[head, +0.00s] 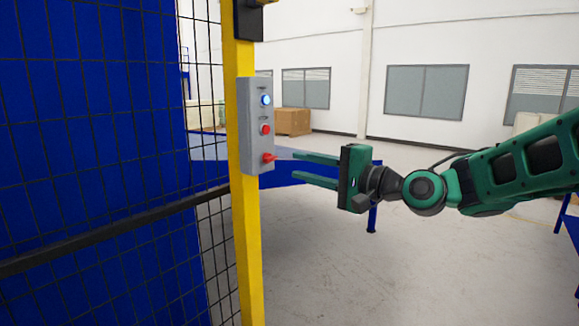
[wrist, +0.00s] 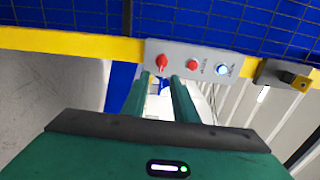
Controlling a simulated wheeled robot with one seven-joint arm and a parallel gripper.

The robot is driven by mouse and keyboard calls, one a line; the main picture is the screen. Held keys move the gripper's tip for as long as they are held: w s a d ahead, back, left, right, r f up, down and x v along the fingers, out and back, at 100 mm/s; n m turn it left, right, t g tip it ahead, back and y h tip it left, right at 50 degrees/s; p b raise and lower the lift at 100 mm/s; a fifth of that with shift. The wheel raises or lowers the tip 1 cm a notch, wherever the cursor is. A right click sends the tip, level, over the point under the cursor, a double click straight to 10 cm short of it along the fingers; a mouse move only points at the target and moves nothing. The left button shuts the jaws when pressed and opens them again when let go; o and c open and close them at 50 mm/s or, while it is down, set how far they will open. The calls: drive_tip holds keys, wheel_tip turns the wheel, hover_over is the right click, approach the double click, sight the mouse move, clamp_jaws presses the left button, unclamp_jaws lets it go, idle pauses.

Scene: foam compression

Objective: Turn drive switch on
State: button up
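A grey control box (head: 256,124) is mounted on the yellow post. It carries a lit blue button (head: 266,100) at the top, a red button (head: 265,129) in the middle and a red switch knob (head: 268,157) at the bottom. In the wrist view the same red switch (wrist: 162,62) is at the left end of the box, beyond the fingers. My gripper (head: 294,167) is open and empty. Its two green fingers, one above the other in the head view, point left toward the switch. They appear apart from it. In the wrist view the fingertips (wrist: 159,77) are just below the box.
The yellow post (head: 247,240) holds a black wire fence (head: 100,150) on the left, with blue panels behind. A black device (head: 248,20) sits above the box. A blue table (head: 290,170) stands behind my gripper. A cardboard box (head: 293,122) is farther back.

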drive_tip(key=shift+v, duration=1.95)
drive_tip(key=s+d+f+n+g+h, duration=0.15)
drive_tip(key=s+d+f+h, duration=0.3)
drive_tip(key=d+f, duration=0.5)
drive_tip(key=s+d+f+n+g+h, duration=0.1)
drive_tip(key=s+d+f+g+h, duration=0.15)
drive_tip(key=d+f+h, duration=0.55)
drive_tip(key=s+d+f+g, duration=0.3)
drive_tip(key=s+d, duration=0.6)
drive_tip(key=s, duration=0.4)
drive_tip(key=s+d+f+m+g+h, duration=0.1)
drive_tip(key=s+d+f+g, duration=0.3)
drive_tip(key=s+d, duration=0.4)
drive_tip(key=s, duration=0.5)
drive_tip(key=shift+d+f, duration=0.15)
drive_tip(key=shift+d, duration=0.25)
drive_tip(key=shift+w+h, duration=0.1)
drive_tip(key=shift+h, duration=0.15)
